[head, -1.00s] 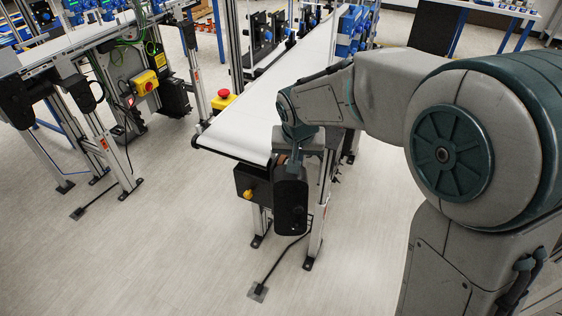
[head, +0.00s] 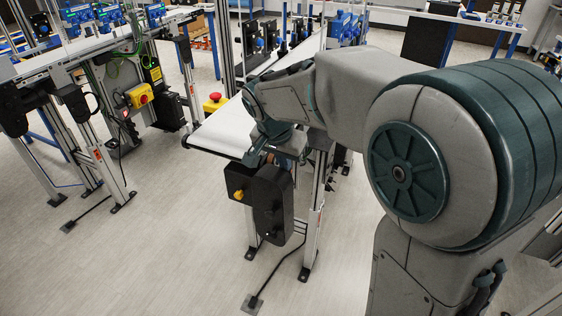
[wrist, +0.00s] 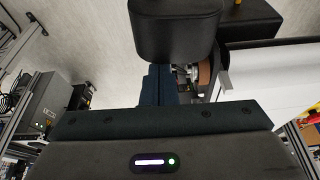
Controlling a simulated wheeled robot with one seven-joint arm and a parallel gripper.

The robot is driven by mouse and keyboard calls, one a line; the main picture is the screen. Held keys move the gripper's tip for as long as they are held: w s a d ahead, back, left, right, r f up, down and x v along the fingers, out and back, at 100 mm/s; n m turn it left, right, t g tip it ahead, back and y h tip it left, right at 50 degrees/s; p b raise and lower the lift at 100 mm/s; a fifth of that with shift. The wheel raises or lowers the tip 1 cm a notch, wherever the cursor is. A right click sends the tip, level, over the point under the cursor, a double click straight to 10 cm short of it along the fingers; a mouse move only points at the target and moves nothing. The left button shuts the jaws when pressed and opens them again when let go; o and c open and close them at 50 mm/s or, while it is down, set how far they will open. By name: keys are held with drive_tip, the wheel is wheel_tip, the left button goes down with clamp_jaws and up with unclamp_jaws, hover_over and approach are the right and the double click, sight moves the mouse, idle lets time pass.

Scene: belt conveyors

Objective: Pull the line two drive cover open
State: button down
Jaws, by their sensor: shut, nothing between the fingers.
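The drive cover (head: 273,212) is a rounded black block at the near end of a white belt conveyor, beside a black box with a yellow knob (head: 238,195). In the wrist view the cover (wrist: 175,30) stands out from the conveyor end, and a metal and brown drive part (wrist: 203,74) shows in the gap. My gripper (wrist: 156,86) is shut with nothing held; its dark fingers reach toward the cover's inner side. The fingertips are hidden behind the cover, so I cannot tell whether they touch it. In the head view my wrist hides most of the gripper above the cover.
The white belt (head: 222,130) and a red emergency button (head: 214,102) lie just behind. Conveyor legs and a floor cable (head: 275,270) stand below. Another conveyor (head: 95,50) is at left. The floor between the lines and in front is clear.

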drive_tip(key=shift+w, duration=0.1)
idle(0.4)
wheel_tip(320, 180, up, 9)
drive_tip(key=s+d+f+n, duration=0.2)
drive_tip(key=s+d+f, duration=0.1)
drive_tip(key=s, duration=0.3)
drive_tip(key=s+d+f+n+y, duration=0.1)
drive_tip(key=s+d+f+n, duration=0.1)
drive_tip(key=s+d+f, duration=0.2)
drive_tip(key=s+d+f+n+y, duration=0.1)
drive_tip(key=s+d+f+n, duration=0.1)
drive_tip(key=s, duration=0.7)
drive_tip(key=shift+d+f, duration=0.9)
drive_tip(key=shift+f, duration=0.05)
drive_tip(key=shift+s, duration=0.1)
idle(0.3)
